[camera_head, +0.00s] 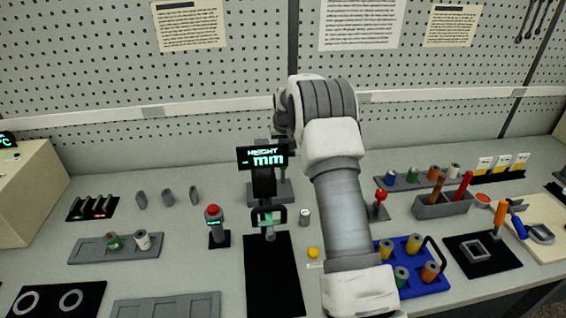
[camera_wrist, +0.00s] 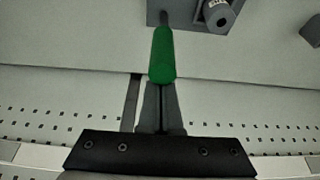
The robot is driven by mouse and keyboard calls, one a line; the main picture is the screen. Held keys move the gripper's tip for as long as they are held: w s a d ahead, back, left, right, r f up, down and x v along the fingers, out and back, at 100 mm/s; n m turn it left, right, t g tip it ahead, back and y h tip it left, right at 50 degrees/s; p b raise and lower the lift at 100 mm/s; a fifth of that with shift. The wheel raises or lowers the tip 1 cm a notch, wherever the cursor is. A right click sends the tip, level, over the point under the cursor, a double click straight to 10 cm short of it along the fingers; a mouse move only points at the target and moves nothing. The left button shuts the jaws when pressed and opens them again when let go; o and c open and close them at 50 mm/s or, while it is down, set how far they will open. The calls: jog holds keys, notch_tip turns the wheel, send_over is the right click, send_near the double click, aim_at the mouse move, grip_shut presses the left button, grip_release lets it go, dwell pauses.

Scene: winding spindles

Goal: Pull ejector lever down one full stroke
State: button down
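A lever with a green handle (camera_wrist: 162,55) shows in the wrist view, its thin grey shaft running up to a grey base (camera_wrist: 182,18). My gripper (camera_wrist: 162,88) has its fingers together, with only a thin dark line between them. The fingertips meet the near end of the green handle in the picture; I cannot tell whether they touch it. In the head view, my gripper (camera_head: 282,136) is partly hidden by my arm, above and behind the height display. A small part of the green handle (camera_head: 281,146) shows just below it, over a grey base (camera_head: 284,191).
The height gauge (camera_head: 262,157) stands in front of the lever. A red-button post (camera_head: 214,212) is left of it, and a red-knobbed lever (camera_head: 380,196) is to the right. A blue tray (camera_head: 437,283) with spools lies front right. A pegboard (camera_head: 230,75) rises behind.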

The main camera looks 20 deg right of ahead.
jog(key=shift+w, duration=0.1)
jog(key=shift+w+d+f+p, duration=0.1)
jog(key=shift+w+f+p, duration=0.1)
jog(key=shift+w, duration=0.2)
jog(key=shift+w+d+f+p, duration=0.1)
jog(key=shift+w+p, duration=0.05)
jog(key=shift+w, duration=0.2)
notch_tip(320, 180, up, 9)
jog(key=w+p, duration=0.1)
jog(key=p, duration=0.4)
jog(key=shift+p, duration=0.35)
jog(key=shift+d, duration=0.1)
jog(key=shift+r, duration=0.1)
